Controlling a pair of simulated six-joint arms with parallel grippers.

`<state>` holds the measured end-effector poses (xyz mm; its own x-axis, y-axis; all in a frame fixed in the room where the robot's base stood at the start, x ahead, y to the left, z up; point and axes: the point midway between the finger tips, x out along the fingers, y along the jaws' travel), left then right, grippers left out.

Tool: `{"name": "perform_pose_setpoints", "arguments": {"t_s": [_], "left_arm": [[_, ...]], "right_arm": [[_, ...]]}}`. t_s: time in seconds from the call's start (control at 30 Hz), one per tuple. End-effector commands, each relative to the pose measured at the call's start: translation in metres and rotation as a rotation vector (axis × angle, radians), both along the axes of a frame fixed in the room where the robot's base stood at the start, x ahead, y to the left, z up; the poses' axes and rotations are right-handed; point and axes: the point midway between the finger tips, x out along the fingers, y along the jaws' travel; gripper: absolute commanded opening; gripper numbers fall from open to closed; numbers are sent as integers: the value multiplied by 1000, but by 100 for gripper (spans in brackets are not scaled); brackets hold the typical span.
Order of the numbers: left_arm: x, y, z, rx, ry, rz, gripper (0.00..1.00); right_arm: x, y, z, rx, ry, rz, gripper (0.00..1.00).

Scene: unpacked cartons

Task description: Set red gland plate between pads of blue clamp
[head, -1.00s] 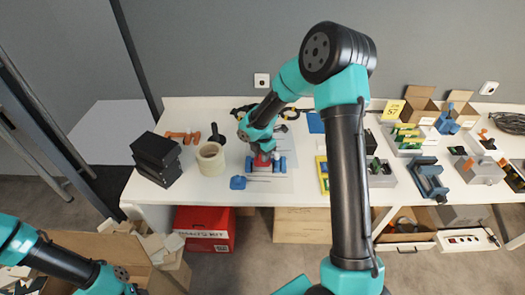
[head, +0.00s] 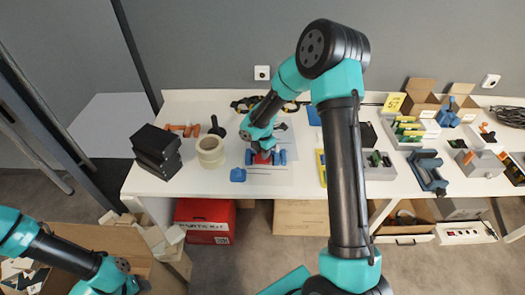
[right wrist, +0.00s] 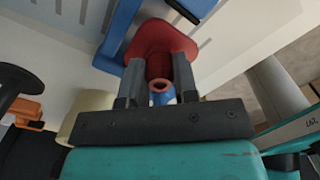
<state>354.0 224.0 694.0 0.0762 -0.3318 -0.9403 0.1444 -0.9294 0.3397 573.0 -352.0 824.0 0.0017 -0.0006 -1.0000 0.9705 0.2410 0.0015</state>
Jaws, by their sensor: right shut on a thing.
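The red gland plate (head: 262,158) is at the blue clamp (head: 283,157) on the pale sheet on the table. Blue parts of the clamp show on both sides of the plate in the head view. My right gripper (right wrist: 159,65) is shut on the plate's round neck, and the plate's wide flange (right wrist: 160,36) faces away from me. A blue bar of the clamp (right wrist: 118,35) passes close beside the flange in the right wrist view. I cannot tell whether plate and pads touch. My left arm is at the lower left, its jaws out of view.
Trays (head: 380,172) and another blue vise (head: 428,172) stand to the right. An open carton (head: 125,240) is below left.

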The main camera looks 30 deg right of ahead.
Motion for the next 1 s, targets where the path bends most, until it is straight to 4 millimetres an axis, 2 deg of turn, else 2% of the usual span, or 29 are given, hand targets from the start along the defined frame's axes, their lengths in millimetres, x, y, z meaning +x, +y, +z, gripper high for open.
{"name": "perform_pose_setpoints", "arguments": {"t_s": [1.0], "left_arm": [[0, 0, 0, 0, 0, 0, 43]], "right_arm": [[0, 0, -24, 1, 0, 1, 1]]}}
